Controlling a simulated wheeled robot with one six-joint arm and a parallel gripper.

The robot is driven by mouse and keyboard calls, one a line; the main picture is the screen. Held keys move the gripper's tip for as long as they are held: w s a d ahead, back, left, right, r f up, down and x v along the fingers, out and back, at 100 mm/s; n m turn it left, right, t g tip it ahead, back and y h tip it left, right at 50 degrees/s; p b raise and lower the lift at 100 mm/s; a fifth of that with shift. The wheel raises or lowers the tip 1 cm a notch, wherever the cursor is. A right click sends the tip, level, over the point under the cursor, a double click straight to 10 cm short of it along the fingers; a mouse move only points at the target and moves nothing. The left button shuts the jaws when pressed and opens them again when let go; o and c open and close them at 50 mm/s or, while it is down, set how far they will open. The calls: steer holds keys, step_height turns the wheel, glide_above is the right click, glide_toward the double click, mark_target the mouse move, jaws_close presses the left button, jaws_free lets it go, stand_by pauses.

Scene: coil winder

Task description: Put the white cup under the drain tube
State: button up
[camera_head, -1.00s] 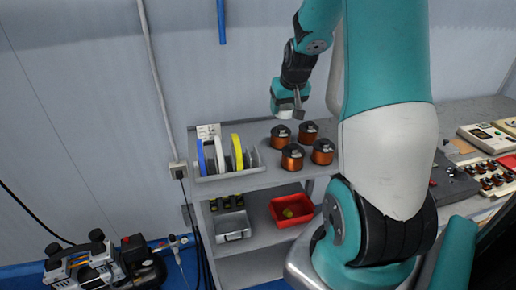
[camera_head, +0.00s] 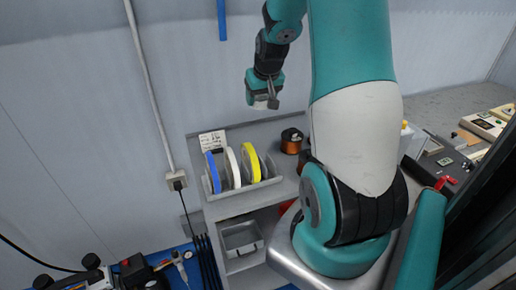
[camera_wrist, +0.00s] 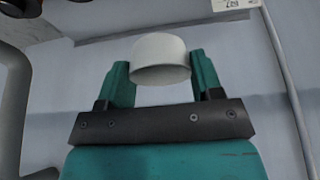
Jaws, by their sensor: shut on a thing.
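The white cup (camera_wrist: 160,58) is held between the two teal fingers of my gripper (camera_wrist: 160,75) in the wrist view. Its round side shows, and I cannot see inside it. In the head view my gripper (camera_head: 264,98) is raised above the back of the grey shelf unit, in front of the wall. A small pale part of the cup shows at its tip. I cannot pick out the drain tube for sure in any view.
The shelf unit (camera_head: 240,205) has blue, white and yellow spools (camera_head: 247,162) and a copper coil (camera_head: 291,141) on top. A grey bin (camera_head: 241,238) is below. A compressor (camera_head: 134,272) stands on the blue floor at lower left. A cluttered bench (camera_head: 440,115) is at right.

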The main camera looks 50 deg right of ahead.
step_height(320, 180, down, 19)
steer(key=shift+p, duration=1.25)
steer(key=shift+f, duration=0.15)
steer(key=o, duration=0.9)
